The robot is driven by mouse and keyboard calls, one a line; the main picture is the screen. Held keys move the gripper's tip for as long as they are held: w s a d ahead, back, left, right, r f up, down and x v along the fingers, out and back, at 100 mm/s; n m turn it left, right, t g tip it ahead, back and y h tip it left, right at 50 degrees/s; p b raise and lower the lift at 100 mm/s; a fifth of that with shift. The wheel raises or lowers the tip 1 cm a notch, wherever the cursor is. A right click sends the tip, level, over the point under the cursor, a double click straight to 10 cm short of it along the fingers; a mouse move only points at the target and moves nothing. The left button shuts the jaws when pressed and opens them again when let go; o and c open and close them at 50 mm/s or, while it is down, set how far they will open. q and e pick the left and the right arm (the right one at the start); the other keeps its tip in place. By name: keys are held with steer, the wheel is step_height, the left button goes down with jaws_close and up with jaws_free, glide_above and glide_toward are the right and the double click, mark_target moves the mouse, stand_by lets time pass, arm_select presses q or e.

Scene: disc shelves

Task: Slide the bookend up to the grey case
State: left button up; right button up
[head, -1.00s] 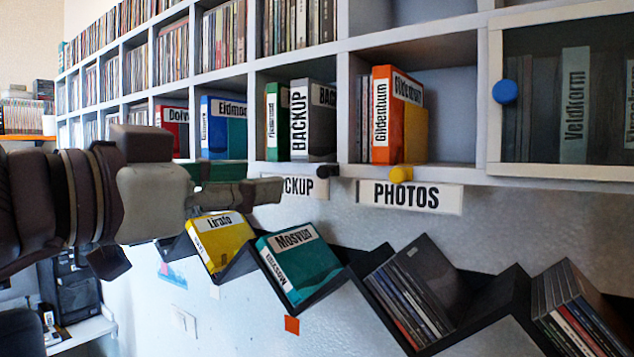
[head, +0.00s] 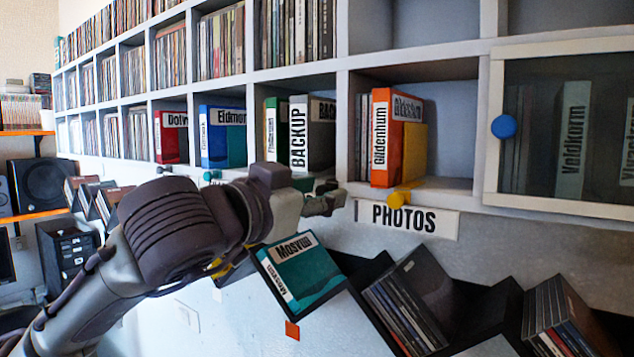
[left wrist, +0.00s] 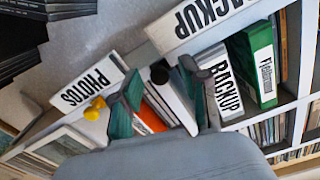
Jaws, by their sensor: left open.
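The grey case (head: 322,140), with a white BACKUP spine, stands upright in a shelf compartment beside a green case. Its spine also shows in the left wrist view (left wrist: 222,90). I take the black knob (left wrist: 160,73) near that compartment's divider to be the bookend's handle; its plate is not clearly visible. My left gripper (head: 326,200) is at the shelf's front edge, below and right of the grey case. In the left wrist view my left gripper (left wrist: 158,95) is open, its teal-padded fingers on either side of the knob. Contact cannot be told. My right gripper is not in view.
A glass door with a blue knob (head: 504,127) is farther right. A teal case (head: 300,272) lies in the zigzag rack below.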

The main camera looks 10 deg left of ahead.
arm_select(q)
jaws_close()
stand_by(0.3)
